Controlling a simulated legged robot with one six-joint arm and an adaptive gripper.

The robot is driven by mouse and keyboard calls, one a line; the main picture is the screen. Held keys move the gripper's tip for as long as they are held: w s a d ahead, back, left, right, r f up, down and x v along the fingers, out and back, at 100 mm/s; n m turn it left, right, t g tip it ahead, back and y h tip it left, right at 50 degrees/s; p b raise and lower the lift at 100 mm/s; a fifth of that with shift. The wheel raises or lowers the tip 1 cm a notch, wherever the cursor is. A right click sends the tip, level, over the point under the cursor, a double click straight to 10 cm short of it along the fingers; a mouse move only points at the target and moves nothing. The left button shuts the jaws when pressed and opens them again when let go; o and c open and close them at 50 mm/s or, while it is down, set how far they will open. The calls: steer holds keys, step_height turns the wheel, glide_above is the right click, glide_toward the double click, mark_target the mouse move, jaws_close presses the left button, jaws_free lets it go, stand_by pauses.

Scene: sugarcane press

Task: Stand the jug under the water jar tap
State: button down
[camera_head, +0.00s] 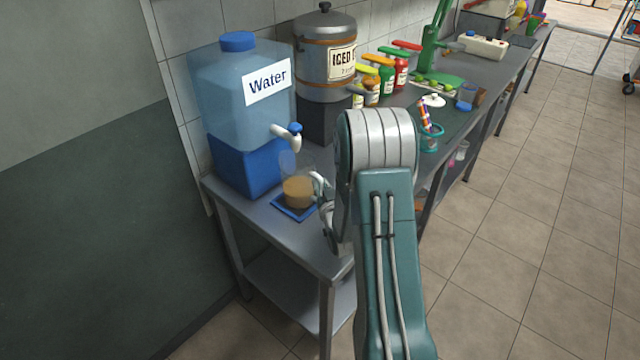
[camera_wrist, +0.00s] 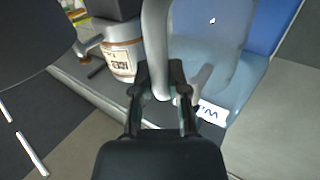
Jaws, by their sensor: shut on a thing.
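The jug (camera_head: 298,192) is see-through with brown contents low in it. In the head view it is over the blue mat (camera_head: 284,211), below and slightly right of the water jar's tap (camera_head: 290,136). It looks upright; I cannot tell whether its base touches the mat. The water jar (camera_head: 235,110) is blue, with a "Water" label. My gripper (camera_head: 322,190) is at the jug's right side, shut on its pale handle and partly hidden by my arm. In the wrist view, the gripper (camera_wrist: 160,88) has its fingers around a grey curved piece, apparently the handle (camera_wrist: 155,50).
Several coloured bottles (camera_head: 385,75) and a cup of straws (camera_head: 430,138) are farther back. A wall is at the left, and the table's front edge is close to the mat.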

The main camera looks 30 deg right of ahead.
steer(key=c, duration=0.6)
jaws_free()
steer(key=shift+a, duration=0.1)
steer(key=shift+c, duration=0.2)
steer(key=shift+d, duration=0.2)
steer(key=v, duration=1.2)
steer(key=a+r+n+g+y, duration=0.2)
steer(key=a+r+g, duration=0.4)
steer(key=a+r, duration=0.45)
steer(key=s+a+r+g+y, duration=0.1)
steer(key=s+a+r+g, duration=0.2)
steer(key=s, duration=0.6)
steer(key=s+a+r+g+y, duration=0.1)
steer(key=s+a+r+g, duration=0.2)
steer(key=s, duration=0.7)
step_height(320, 180, up, 2)
steer(key=shift+s+a+r+n, duration=0.25)
steer(key=shift+a+n, duration=0.15)
steer(key=shift+a, duration=0.3)
steer(key=shift+w, duration=0.1)
